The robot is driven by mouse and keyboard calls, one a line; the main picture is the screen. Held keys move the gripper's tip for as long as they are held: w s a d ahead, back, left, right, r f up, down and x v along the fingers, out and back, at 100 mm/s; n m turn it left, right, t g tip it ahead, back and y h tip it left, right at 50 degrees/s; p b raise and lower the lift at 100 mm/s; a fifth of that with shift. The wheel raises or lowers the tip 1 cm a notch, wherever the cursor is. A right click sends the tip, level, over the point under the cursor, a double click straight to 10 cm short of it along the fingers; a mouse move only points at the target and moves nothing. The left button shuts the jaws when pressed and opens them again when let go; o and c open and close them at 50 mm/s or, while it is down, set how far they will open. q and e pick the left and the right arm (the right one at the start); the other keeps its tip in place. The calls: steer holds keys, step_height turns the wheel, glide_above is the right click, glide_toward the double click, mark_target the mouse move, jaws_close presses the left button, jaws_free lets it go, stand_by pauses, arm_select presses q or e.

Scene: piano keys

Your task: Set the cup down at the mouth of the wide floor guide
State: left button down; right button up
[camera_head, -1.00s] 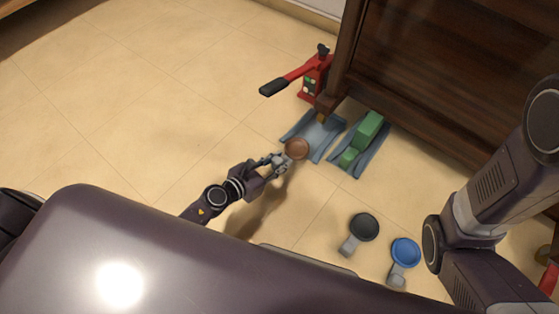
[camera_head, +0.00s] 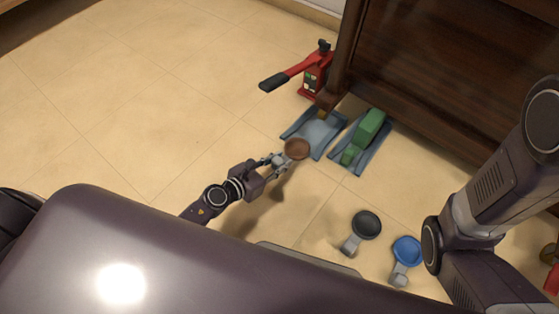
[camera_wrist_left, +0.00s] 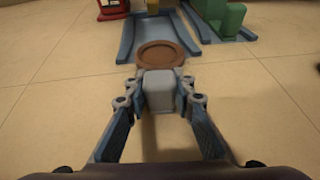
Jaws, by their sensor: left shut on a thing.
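The brown round cup (camera_head: 297,149) has a grey block-like handle (camera_wrist_left: 159,92). My left gripper (camera_head: 279,161) is shut on that handle, and the cup (camera_wrist_left: 160,54) sits just beyond the fingertips in the left wrist view. The wide floor guide (camera_head: 317,131) is a blue-grey channel with raised side rails, and it also shows in the left wrist view (camera_wrist_left: 157,28). The cup is at the guide's near open end. Whether its base touches the floor or the guide I cannot tell. My right gripper is not in view; a right arm link shows at the right.
A second blue guide (camera_head: 366,158) beside it holds a green stepped block (camera_head: 365,136). A red jack (camera_head: 315,78) with a black-tipped lever stands behind, by the dark wooden cabinet (camera_head: 455,75). A black cup (camera_head: 366,224) and blue cup (camera_head: 407,250) lie nearer. Floor at left is clear.

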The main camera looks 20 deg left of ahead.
arm_select(q)
steer(key=shift+f, duration=0.1)
steer(key=c, duration=2.1)
jaws_free()
steer(key=o, duration=0.6)
steer(key=shift+c, duration=0.2)
steer(key=shift+o, duration=0.5)
steer(key=o, duration=0.4)
steer(key=shift+o, duration=0.2)
